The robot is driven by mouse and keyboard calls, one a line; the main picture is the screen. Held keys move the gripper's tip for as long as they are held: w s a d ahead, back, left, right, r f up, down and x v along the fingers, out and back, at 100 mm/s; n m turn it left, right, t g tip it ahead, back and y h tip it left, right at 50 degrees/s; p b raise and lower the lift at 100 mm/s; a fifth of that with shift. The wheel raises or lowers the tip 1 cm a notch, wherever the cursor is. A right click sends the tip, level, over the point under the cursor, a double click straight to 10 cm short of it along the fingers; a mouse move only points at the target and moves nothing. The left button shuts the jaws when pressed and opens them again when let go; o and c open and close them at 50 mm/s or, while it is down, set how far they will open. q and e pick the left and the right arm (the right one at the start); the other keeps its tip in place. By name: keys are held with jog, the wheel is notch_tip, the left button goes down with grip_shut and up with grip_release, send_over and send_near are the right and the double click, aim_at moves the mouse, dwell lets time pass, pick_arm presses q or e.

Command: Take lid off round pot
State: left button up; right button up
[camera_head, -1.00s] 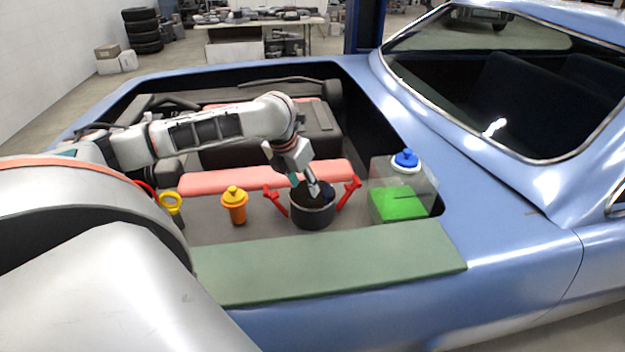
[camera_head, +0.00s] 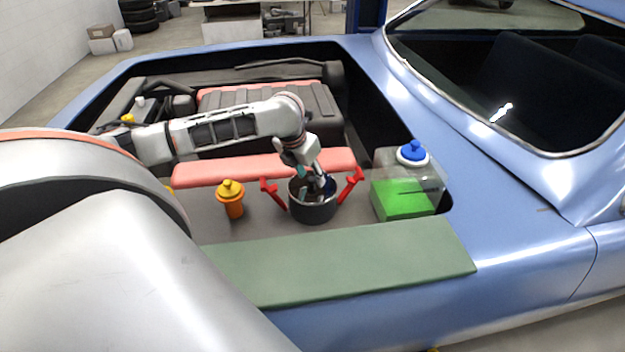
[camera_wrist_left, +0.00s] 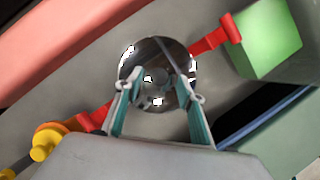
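The round pot (camera_head: 312,211) is dark grey with two red handles and stands on the grey surface inside the car's open bay. In the left wrist view, a shiny, reflective round face (camera_wrist_left: 150,55) fills the pot's top; I cannot tell clearly whether it is a glass lid or the inside. My left gripper (camera_head: 318,176) points down at the pot's top from behind. In the left wrist view its two teal-lined fingers (camera_wrist_left: 163,92) are spread apart over the round face, with nothing clearly held between them. My right gripper is not in view.
An orange bottle (camera_head: 230,203) stands left of the pot. A pink bar (camera_head: 235,168) lies behind, a green mat (camera_head: 345,262) in front. The engine block (camera_head: 265,115) is farther back.

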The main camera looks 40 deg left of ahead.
pick_arm(q)
jog(key=shift+w+a+f, duration=0.1)
jog(key=shift+w+f, duration=0.15)
jog(key=shift+f, duration=0.35)
grip_shut()
jog(key=shift+r, duration=0.1)
